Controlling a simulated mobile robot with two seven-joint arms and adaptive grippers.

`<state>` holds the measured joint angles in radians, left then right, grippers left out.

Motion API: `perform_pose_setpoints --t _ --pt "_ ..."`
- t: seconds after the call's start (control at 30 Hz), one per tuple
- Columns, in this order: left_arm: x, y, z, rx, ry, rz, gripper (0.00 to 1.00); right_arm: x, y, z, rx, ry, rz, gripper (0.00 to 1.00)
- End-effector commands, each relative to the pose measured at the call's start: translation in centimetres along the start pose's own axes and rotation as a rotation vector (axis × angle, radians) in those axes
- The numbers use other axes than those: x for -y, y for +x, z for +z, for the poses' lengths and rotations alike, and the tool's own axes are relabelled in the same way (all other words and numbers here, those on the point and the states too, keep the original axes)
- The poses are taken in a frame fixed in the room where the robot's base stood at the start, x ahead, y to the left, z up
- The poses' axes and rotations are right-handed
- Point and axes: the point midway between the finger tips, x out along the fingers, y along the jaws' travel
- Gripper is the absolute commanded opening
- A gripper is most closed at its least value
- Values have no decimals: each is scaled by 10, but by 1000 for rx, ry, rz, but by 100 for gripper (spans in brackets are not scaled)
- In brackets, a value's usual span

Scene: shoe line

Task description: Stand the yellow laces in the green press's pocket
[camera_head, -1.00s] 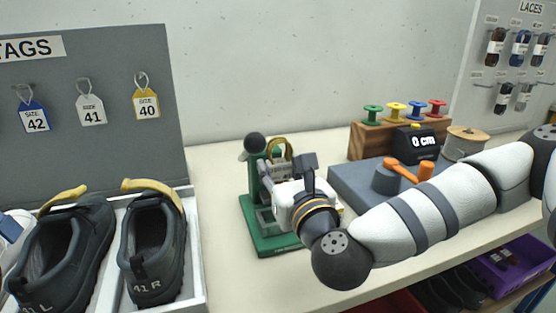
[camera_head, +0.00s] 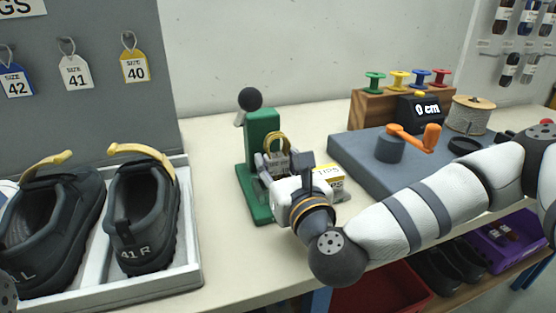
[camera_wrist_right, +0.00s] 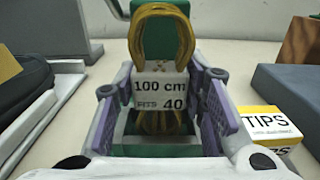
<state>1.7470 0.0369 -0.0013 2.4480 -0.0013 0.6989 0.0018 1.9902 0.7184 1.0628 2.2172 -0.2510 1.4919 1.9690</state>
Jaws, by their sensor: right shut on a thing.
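The yellow laces (camera_head: 275,143) are a looped bundle with a white band marked 100 cm, fits 40. They stand upright between the fingers of my right gripper (camera_wrist_right: 162,105), which is shut on them; the band and loops show in the right wrist view (camera_wrist_right: 160,85). The green press (camera_head: 262,135) has a black ball-topped lever and stands on the bench. The laces are in front of its column, low over its base. The pocket is hidden behind the gripper and laces, so I cannot tell whether they are inside it. My left gripper is out of view.
A yellow and white TIPS box (camera_wrist_right: 270,125) stands close right of the right gripper. A grey slab with an orange crank (camera_head: 415,138) and a wooden spool rack (camera_head: 385,108) are farther right. Shoes in a white tray (camera_head: 190,265) are at left.

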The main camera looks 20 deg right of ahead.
Motion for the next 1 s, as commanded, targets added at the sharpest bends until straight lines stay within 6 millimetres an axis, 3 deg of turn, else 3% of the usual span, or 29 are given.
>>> perform_pose_setpoints --t 0.27,0.3,0.4,0.73,1.0 --pt "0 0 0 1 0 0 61 0 1 0 2 0 0 16" --pt "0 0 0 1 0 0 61 0 1 0 2 0 0 40" --pt "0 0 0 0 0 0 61 0 1 0 2 0 0 61" --pt "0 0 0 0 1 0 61 0 -3 0 0 0 2 61" --pt "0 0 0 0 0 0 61 -1 -57 -1 -2 1 3 61"
